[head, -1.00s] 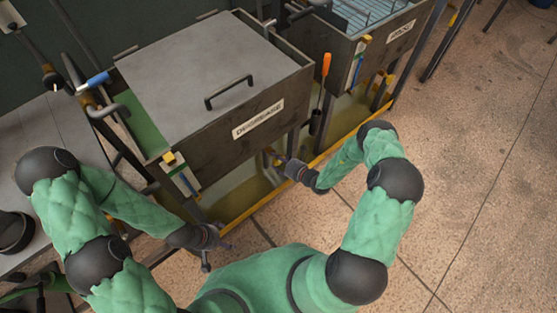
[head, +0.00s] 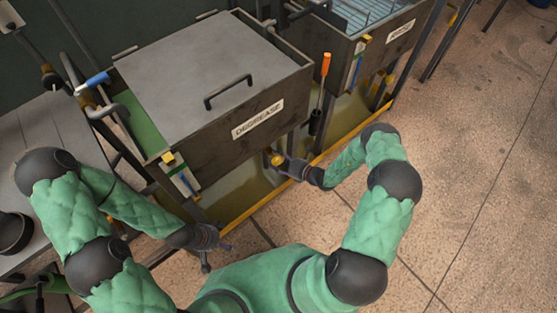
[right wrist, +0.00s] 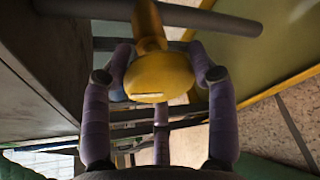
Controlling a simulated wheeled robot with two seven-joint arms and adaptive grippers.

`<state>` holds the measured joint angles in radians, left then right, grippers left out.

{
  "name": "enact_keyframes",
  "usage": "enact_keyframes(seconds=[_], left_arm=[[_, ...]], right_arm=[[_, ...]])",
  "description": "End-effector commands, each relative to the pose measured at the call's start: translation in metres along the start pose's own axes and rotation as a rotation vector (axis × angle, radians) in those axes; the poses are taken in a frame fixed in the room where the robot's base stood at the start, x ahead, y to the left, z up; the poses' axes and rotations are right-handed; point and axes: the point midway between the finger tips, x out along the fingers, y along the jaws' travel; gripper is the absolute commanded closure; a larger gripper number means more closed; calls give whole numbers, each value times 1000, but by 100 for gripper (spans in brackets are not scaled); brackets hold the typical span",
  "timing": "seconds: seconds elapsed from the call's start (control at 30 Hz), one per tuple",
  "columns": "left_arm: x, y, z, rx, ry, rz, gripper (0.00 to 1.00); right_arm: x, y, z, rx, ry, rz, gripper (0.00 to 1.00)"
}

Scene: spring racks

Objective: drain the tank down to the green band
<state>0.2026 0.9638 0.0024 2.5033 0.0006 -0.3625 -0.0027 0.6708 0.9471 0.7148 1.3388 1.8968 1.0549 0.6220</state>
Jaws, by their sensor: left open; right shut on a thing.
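The DEGREASE tank (head: 220,140) is a dark metal box with a grey lid, and a strip of green liquid (head: 142,122) shows at its left. A gauge (head: 184,179) with a yellow top stands at its front left corner; its band and level are too small to read. A yellow valve handle (head: 277,159) is below the tank front. My right gripper (head: 283,162) is shut on this handle; the right wrist view shows the yellow handle (right wrist: 160,78) between the two fingers. My left gripper (head: 222,240) is open and empty, low in front of the tank's left corner.
A second tank labelled RINSE (head: 398,36) stands behind to the right. An orange-handled tool (head: 325,66) hangs at the DEGREASE tank's right front corner. A yellow-edged tray (head: 335,147) runs along the floor under the tanks. The floor at right is clear.

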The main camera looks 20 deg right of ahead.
Motion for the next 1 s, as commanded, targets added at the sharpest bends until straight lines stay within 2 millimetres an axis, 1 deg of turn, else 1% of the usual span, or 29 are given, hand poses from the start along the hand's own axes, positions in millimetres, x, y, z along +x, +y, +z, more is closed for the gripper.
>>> enact_keyframes(seconds=[0.03,0.23,0.27,0.3,0.33,0.63,0.77,0.87,1.0], left_arm=[[1,0,0,0,0,0,17],[1,0,0,0,0,0,17],[1,0,0,0,0,0,17],[1,0,0,0,0,0,17],[1,0,0,0,0,0,17],[0,0,0,0,0,0,17],[0,0,0,0,0,0,17],[0,0,0,0,0,0,17],[0,0,0,0,0,0,17]], right_arm=[[-1,0,-11,16,16,-4,74],[-1,1,-13,17,18,-3,74],[-1,1,-13,17,18,-2,36],[-1,2,-13,17,18,-2,25],[-1,2,-12,16,18,-2,17],[0,1,-6,7,10,-1,17],[-6,0,-5,6,9,-1,17],[-18,0,-4,6,7,-4,17],[-44,0,-5,9,8,-5,17]])
